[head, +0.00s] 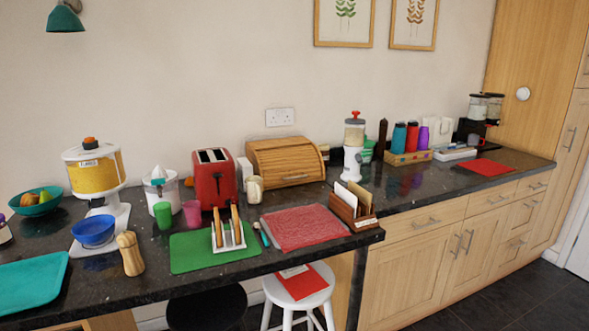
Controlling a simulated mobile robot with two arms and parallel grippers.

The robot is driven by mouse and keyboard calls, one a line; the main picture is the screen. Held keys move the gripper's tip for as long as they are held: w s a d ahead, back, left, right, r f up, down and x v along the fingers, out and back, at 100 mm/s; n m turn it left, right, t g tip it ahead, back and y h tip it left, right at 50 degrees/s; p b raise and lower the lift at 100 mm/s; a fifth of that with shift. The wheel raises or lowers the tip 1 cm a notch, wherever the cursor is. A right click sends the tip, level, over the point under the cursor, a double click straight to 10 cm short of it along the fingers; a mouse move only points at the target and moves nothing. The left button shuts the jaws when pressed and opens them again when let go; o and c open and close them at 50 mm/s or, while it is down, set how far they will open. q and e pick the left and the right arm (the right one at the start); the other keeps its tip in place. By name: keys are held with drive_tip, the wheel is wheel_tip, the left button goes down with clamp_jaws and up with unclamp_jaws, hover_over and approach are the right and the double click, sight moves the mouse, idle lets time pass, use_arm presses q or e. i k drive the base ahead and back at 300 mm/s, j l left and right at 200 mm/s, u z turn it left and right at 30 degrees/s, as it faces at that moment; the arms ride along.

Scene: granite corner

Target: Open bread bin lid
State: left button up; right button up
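The wooden bread bin (287,162) stands against the wall at the back of the dark granite counter, in the middle of the head view. Its ribbed, curved roll-top lid (280,154) is down, with a small handle strip low on its front. The red toaster and a cream mug stand to its left, and a white grinder-like appliance stands to its right. Neither of my grippers is in view.
A red toaster (214,178), a cream mug (254,189) and a red cloth (303,228) lie near the bin's front and left. A letter rack (352,209) stands at the counter's corner. A white stool (299,286) stands below the front edge.

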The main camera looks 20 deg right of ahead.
sight(304, 157)
drive_tip(key=i+l, duration=0.1)
drive_tip(key=l, duration=1.15)
drive_tip(key=i, duration=0.05)
